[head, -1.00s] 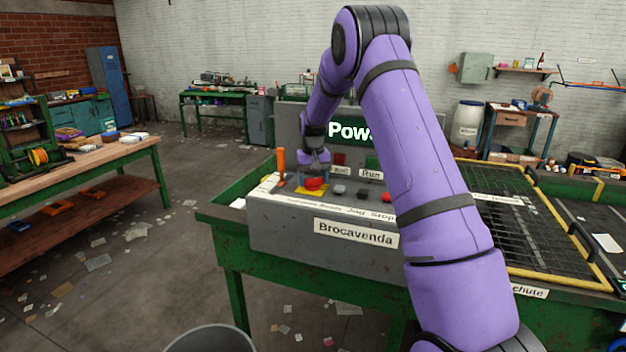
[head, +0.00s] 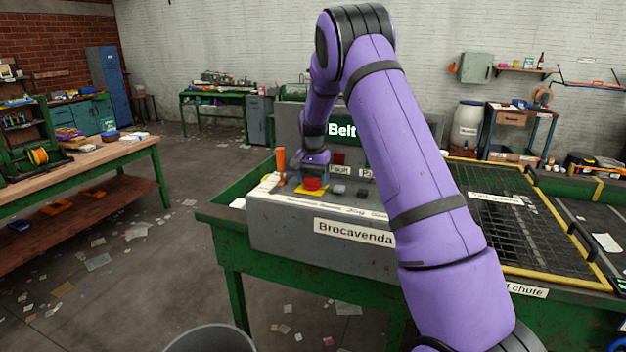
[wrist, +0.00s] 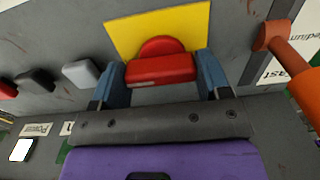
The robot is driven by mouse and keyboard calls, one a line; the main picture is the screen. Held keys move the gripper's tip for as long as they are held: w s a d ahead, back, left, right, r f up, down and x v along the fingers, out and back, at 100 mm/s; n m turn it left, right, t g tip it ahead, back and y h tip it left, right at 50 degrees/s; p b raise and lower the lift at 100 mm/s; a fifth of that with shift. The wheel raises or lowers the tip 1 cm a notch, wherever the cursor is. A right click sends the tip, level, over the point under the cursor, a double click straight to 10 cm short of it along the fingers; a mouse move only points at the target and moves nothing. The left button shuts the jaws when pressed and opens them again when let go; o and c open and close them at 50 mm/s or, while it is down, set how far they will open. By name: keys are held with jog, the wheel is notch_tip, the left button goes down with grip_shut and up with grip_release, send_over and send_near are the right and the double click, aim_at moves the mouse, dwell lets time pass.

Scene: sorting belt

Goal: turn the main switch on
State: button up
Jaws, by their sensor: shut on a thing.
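The red switch handle (head: 313,184) sits on a yellow plate on the grey control console. In the wrist view it is a red bar (wrist: 162,70) in front of a round red boss, on the yellow plate (wrist: 120,38). My gripper (head: 313,176) is down at the switch, and its blue fingers (wrist: 160,82) are shut on the ends of the red bar. The label for this switch cannot be read here.
An orange lever (head: 281,163) stands just left of the switch; it is at the right in the wrist view (wrist: 302,85). Grey and black buttons (head: 338,189) lie to the right. A dark red lamp (head: 339,158) is above the "Fault" label. A mesh guard (head: 510,225) is at right.

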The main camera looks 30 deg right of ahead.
aim_at(313, 178)
dwell(0.4)
jog(key=o, duration=0.9)
notch_tip(313, 178, up, 11)
jog(key=shift+f, duration=0.1)
dwell(0.4)
